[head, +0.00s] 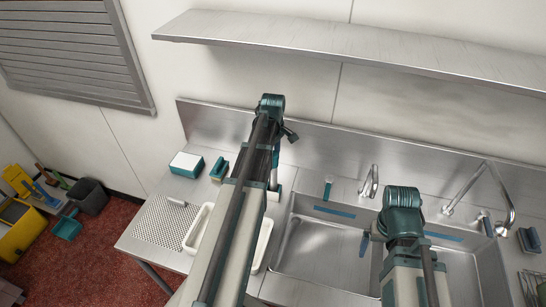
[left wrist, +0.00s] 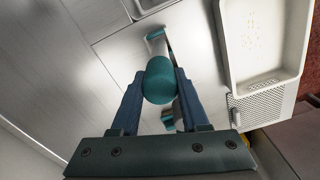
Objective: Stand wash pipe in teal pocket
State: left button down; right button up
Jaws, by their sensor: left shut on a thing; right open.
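My left gripper (left wrist: 160,92) is shut on the wash pipe (left wrist: 159,78), whose rounded teal end sits between the two dark blue fingers in the left wrist view. The pipe's far end is hard to make out past that end. In the head view my left arm hides most of this gripper, and a short grey upright piece (head: 273,178) shows beside the arm. Below it is a small teal and white piece (head: 273,194), perhaps the teal pocket; I cannot tell whether the two touch. My right gripper (head: 367,240) is open and empty over the sink.
A double sink (head: 322,252) with taps fills the right of the counter. A white tray (head: 264,243), a perforated mat (head: 160,222), a white-topped teal box (head: 187,164) and a teal brush-like thing (head: 219,169) lie to the left. A shelf (head: 350,48) hangs above.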

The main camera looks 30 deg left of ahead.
pick_arm(q)
jog(key=shift+f+b, duration=2.15)
jog(key=shift+f, duration=0.1)
grip_release()
jog(key=shift+r, duration=0.15)
jog(key=shift+r+p, duration=4.45)
jog(key=shift+p, duration=0.15)
jog(key=shift+f, duration=0.15)
notch_tip(320, 180, down, 5)
jog(key=b, duration=0.5)
jog(key=shift+s, duration=0.1)
